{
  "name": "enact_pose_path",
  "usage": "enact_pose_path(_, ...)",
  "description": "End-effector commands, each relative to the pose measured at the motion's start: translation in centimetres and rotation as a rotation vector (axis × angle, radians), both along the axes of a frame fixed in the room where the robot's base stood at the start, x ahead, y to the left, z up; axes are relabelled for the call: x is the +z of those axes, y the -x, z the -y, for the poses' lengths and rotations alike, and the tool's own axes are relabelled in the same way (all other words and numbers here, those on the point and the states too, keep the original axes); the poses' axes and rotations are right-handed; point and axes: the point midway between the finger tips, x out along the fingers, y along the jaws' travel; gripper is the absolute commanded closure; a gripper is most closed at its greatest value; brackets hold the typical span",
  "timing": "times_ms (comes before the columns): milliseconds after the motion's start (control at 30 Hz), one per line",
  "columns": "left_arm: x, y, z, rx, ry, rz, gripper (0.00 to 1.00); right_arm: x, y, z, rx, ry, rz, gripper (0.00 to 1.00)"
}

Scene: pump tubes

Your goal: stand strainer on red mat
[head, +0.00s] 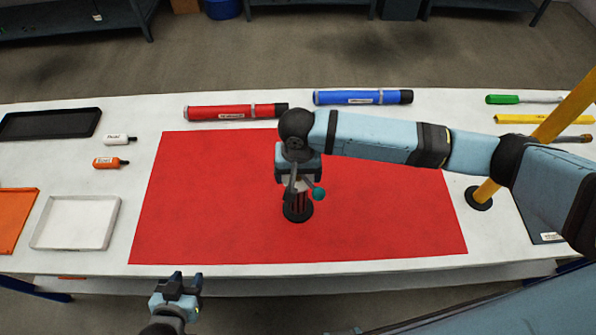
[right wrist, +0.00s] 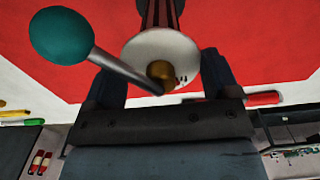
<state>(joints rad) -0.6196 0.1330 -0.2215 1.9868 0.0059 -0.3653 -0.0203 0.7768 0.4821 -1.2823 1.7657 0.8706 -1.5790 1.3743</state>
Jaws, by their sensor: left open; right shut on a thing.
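The strainer (head: 298,211) is a black slotted cylinder, upright over the front middle of the red mat (head: 210,215). In the right wrist view its white round top (right wrist: 150,50) has a brass hub and a grey lever ending in a teal ball (right wrist: 61,35). My right gripper (head: 298,186) points down and is shut on the strainer's upper part, with a finger on each side. I cannot tell whether the strainer's foot touches the mat. My left gripper (head: 178,284) is open and empty, low in front of the table's front edge.
A red tube (head: 230,112) and a blue tube (head: 360,97) lie behind the mat. Two small bottles (head: 112,162) and several trays (head: 60,222) are at the left. A yellow post (head: 560,115) rises at the right. Much of the mat is bare.

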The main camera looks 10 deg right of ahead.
Motion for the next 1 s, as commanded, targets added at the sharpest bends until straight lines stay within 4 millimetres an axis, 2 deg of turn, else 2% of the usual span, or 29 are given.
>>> enact_pose_path(67,0.2,0.0,0.0,0.0,0.0,0.0,0.57,-0.1,0.0,0.0,0.0,-0.001,0.0,0.76)
enact_pose_path(100,0.2,0.0,0.0,0.0,0.0,0.0,0.57,-0.2,0.0,0.0,0.0,0.0,-0.001,0.16)
enact_pose_path(167,0.1,0.0,0.0,0.0,0.0,0.0,0.57,-0.2,0.0,0.0,0.0,0.0,0.0,0.02)
enact_pose_path(200,0.1,0.0,0.0,0.0,0.0,0.0,0.57,-0.2,0.0,0.0,0.0,0.0,0.0,0.0)
enact_pose_path(433,-0.1,0.0,0.0,0.0,0.0,0.0,0.57,-0.1,0.0,0.0,0.0,0.0,0.001,0.0)
enact_pose_path(533,-0.2,0.0,0.0,0.0,0.0,0.0,0.57,0.8,-0.1,-0.1,0.0,-0.003,0.003,0.0)
enact_pose_path(1000,-1.1,0.1,0.3,-0.003,0.005,-0.005,0.57,10.0,0.0,-0.1,0.0,-0.003,0.003,0.0)
